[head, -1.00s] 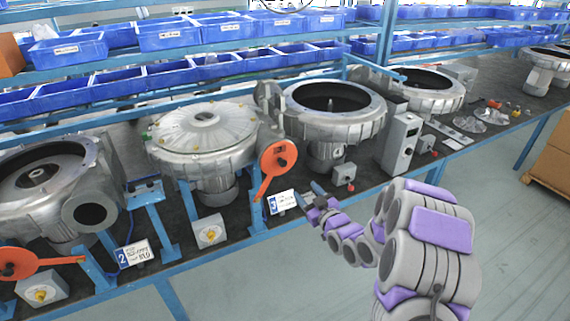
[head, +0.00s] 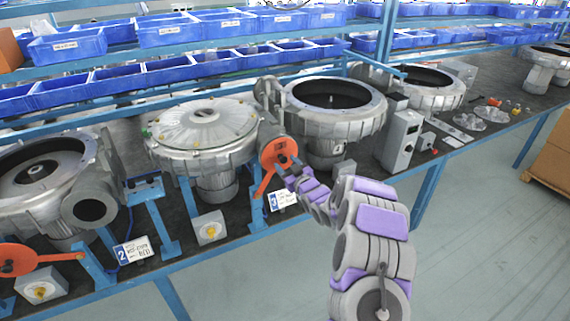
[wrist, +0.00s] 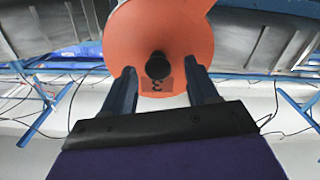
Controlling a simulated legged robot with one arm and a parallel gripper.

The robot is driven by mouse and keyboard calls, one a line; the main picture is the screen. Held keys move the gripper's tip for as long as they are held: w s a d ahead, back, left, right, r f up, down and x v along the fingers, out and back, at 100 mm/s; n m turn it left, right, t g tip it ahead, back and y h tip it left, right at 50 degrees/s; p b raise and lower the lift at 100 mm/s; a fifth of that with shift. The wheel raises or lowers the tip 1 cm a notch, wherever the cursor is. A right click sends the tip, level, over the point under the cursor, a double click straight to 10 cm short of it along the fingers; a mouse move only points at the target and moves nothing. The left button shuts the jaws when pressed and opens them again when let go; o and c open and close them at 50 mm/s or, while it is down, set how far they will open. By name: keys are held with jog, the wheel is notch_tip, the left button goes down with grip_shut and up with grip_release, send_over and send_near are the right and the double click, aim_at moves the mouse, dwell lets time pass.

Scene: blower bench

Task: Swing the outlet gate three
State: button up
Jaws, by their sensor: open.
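Outlet gate three is an orange disc (head: 279,151) with a black knob at its middle and an orange handle (head: 264,185) pointing down and left. It is mounted on the blower outlet behind a card marked 3 (head: 283,200). In the wrist view the orange disc (wrist: 185,30) fills the upper middle, with its black knob (wrist: 157,66) and a dark 3 below. My gripper (wrist: 163,85) is open, with one dark finger on each side below the knob. In the head view my gripper (head: 290,168) is at the disc's right side. I cannot tell whether the fingers touch the disc.
Another orange gate (head: 18,260) and a card marked 2 (head: 133,252) are at the left. A grey switch box (head: 209,228) stands below the covered blower (head: 204,130). A tall grey control box (head: 402,140) stands to the right.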

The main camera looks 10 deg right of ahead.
jog(key=shift+w+a, duration=0.1)
jog(key=shift+w, duration=0.6)
jog(key=shift+c, duration=0.3)
grip_shut()
